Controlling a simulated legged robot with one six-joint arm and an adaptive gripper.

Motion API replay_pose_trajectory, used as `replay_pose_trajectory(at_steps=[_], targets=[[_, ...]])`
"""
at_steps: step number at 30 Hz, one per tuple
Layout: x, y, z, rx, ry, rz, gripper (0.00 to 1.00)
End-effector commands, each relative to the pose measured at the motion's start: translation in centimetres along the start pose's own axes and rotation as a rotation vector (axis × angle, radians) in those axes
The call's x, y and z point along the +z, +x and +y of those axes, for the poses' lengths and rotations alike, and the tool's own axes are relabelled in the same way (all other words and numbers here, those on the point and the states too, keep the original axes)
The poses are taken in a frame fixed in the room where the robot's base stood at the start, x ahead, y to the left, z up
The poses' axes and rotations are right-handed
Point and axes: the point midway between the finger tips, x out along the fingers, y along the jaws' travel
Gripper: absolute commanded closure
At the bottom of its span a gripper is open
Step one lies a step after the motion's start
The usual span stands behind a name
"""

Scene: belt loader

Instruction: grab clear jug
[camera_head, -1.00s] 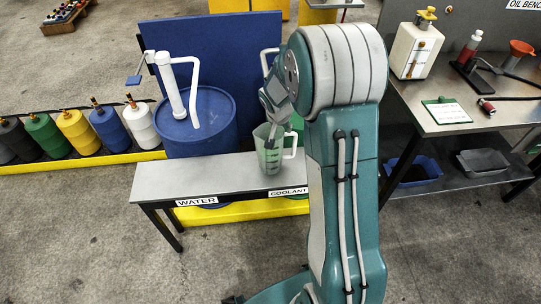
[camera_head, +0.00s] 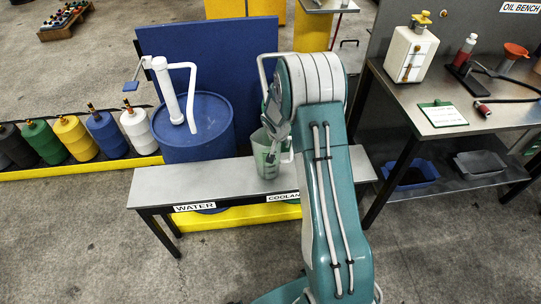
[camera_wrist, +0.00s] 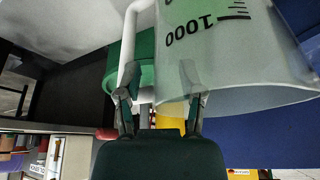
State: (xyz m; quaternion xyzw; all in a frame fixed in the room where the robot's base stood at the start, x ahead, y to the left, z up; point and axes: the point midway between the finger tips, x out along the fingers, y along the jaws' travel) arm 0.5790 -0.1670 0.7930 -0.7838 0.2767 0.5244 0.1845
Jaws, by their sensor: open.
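In the wrist view the jug (camera_wrist: 235,60) fills the upper right, with a 1000 mark. Its white handle (camera_wrist: 131,45) is at upper left, partly behind my left finger. My gripper (camera_wrist: 160,97) is open, its fingertips at the jug's handle side. I cannot tell whether a finger touches the jug. In the head view my arm hides part of the jug, and the fingertips are hard to make out.
A blue drum (camera_head: 200,128) with a white pump stands behind the bench, before a blue panel (camera_head: 225,50). A green drum (camera_wrist: 148,68) shows behind the jug. The oil bench (camera_head: 455,118) is at right. Several coloured cans line the left. Front floor is clear.

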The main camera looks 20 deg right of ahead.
Motion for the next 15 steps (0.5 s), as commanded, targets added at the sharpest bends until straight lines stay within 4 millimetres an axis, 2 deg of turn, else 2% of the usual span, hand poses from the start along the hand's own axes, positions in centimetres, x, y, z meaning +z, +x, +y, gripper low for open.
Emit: replay_pose_trajectory(at_steps=[5, 6, 8, 9, 15], targets=[[-0.02, 0.05, 0.01, 0.0, 0.0, 0.0, 0.5], [-0.01, 0.05, 0.01, 0.0, 0.0, 0.0, 0.54], [-0.01, 0.05, 0.01, 0.0, 0.0, 0.0, 0.81], [0.0, 0.05, 0.01, 0.0, 0.0, 0.0, 0.99], [0.02, 0.06, 0.0, 0.0, 0.0, 0.0, 1.0]])
